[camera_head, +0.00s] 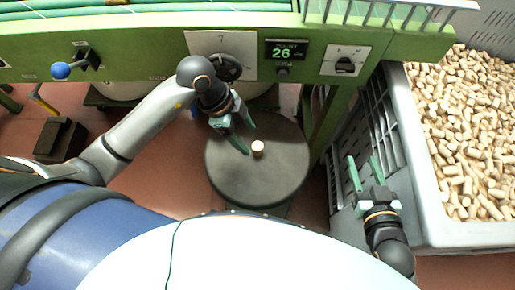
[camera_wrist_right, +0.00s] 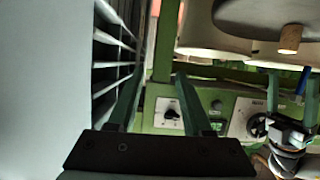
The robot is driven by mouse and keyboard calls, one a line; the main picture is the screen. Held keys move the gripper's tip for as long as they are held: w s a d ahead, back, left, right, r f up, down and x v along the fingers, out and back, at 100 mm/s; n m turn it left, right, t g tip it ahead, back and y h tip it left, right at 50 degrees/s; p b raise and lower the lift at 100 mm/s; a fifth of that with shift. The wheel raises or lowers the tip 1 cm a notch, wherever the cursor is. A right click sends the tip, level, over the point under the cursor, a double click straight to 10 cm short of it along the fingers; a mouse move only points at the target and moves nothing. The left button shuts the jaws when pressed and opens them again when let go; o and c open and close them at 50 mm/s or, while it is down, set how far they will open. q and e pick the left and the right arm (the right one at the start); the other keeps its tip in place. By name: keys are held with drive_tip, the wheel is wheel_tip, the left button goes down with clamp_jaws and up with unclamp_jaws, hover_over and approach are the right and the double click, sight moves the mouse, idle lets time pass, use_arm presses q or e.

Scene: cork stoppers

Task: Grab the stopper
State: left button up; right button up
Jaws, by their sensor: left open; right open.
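A single cork stopper (camera_head: 258,148) stands on the dark round table (camera_head: 240,185) in the middle of the head view. It also shows in the right wrist view (camera_wrist_right: 290,39), near the upper right. My left gripper (camera_head: 248,138) is open just to the upper left of the stopper, with its green fingers apart and the stopper not between them. My right gripper (camera_head: 362,168) is open and empty beside the grey crate, right of the round table. Its two fingers show in the right wrist view (camera_wrist_right: 158,100) with nothing between them.
A grey crate (camera_head: 427,200) full of loose corks stands on the right, with a slatted side. A green machine (camera_head: 130,42) with a display (camera_head: 287,50), knobs and a blue-balled lever (camera_head: 62,70) runs along the back. Most of the round table's top is bare.

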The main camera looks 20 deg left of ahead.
sight(257, 146)
use_arm(q)
drive_tip(key=shift+b+x, duration=0.3)
drive_tip(key=shift+x, duration=0.9)
drive_tip(key=x, duration=0.1)
drive_tip(key=b+x, duration=0.1)
drive_tip(key=x, duration=0.1)
drive_tip(key=b+x, duration=0.1)
drive_tip(key=shift+w+f, duration=0.25)
drive_tip(key=shift+w, duration=0.15)
drive_tip(key=shift+d+f, duration=0.1)
drive_tip(key=shift+f, duration=0.05)
use_arm(e)
wheel_tip(257, 146, up, 17)
drive_tip(key=w+n+t+y, duration=0.1)
drive_tip(key=n+t+y, duration=0.2)
drive_tip(key=t, duration=0.4)
drive_tip(key=shift+w+a+y, duration=0.2)
drive_tip(key=shift+a+y, duration=0.1)
drive_tip(key=shift+a, duration=0.1)
drive_tip(key=shift+f, duration=0.1)
use_arm(q)
clamp_jaws()
